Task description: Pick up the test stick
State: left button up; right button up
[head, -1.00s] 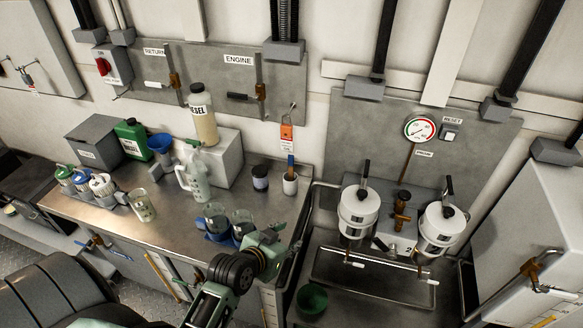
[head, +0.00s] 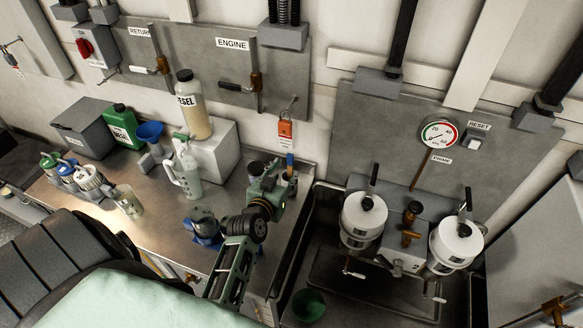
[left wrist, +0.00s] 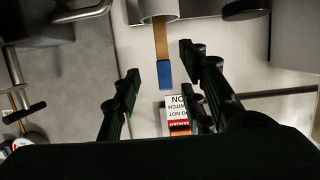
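The test stick, a wooden stick with a blue end, shows in the left wrist view (left wrist: 164,62), its lower part inside a white cup (left wrist: 158,8). In the head view only its blue end (head: 290,160) shows clearly, and the cup is mostly hidden behind my left gripper (head: 278,180). In the left wrist view my left gripper (left wrist: 160,65) is open, with its fingers on either side of the stick and visible gaps between. Nothing is held. My right gripper is not in view.
A dark jar (head: 256,168) stands close to the gripper's left. Two white canisters (head: 364,215) are mounted right of the bench.

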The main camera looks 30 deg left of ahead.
aim_at(289, 165)
pick_arm(q)
jog(key=b+x, duration=0.2)
jog(key=x, duration=0.1)
jog(key=shift+w+a+f, duration=0.2)
jog(key=shift+a, duration=0.05)
jog(key=shift+b+x, duration=0.6)
jog(key=shift+x, duration=0.35)
jog(key=shift+w+r, duration=0.1)
jog(key=c, duration=0.9)
jog(key=shift+c, duration=0.3)
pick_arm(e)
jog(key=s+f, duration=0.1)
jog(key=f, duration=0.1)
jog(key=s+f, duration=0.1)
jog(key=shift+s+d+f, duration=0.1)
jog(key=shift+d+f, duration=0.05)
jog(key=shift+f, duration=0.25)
